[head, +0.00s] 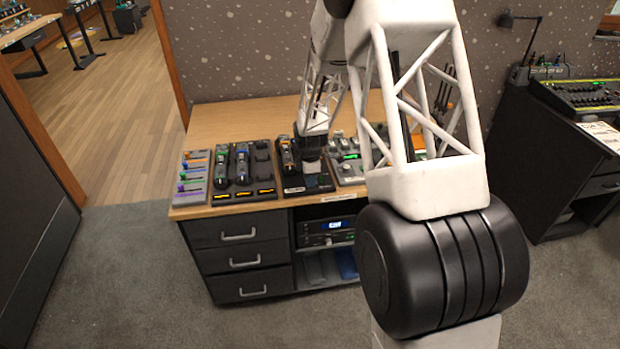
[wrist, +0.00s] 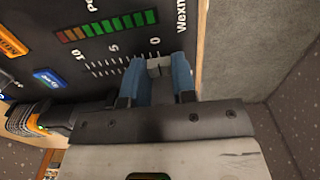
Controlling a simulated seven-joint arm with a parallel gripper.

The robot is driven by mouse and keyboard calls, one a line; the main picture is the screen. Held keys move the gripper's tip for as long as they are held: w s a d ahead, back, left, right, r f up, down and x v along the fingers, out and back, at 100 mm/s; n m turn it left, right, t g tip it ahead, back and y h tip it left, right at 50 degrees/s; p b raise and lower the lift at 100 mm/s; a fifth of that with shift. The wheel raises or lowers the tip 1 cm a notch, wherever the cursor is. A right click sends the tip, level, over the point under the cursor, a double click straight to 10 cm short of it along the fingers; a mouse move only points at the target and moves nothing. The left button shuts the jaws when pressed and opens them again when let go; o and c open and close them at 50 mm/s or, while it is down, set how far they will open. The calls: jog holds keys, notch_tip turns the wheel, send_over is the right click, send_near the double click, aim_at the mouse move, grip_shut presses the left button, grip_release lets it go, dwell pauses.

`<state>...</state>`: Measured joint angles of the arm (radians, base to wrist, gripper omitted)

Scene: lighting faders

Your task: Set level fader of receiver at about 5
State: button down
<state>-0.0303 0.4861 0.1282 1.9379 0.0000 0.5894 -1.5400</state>
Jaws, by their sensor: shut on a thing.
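A dark panel (wrist: 75,50) fills the upper left of the wrist view, with a scale marked 10, 5 and 0 and a coloured level bar. A small light-grey fader cap (wrist: 157,66) lies by the 0 end of this scale. My gripper (wrist: 160,68) has its blue fingers closed around the cap, one on each side. The slot is partly hidden by the fingers. In the head view my gripper (head: 313,153) is down over a black unit (head: 306,188) on the wooden desk; the fader is too small to tell there.
More fader units (head: 240,170) stand to the left on the desk (head: 215,120), and a grey unit (head: 349,172) stands close on the right. A yellow-and-black knobbed part (wrist: 35,118) is close to my gripper in the wrist view. The back of the desk is clear.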

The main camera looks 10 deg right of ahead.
jog(key=shift+w, duration=2)
jog(key=c, duration=0.9)
grip_release()
jog(key=shift+r, duration=0.15)
jog(key=shift+r, duration=3.75)
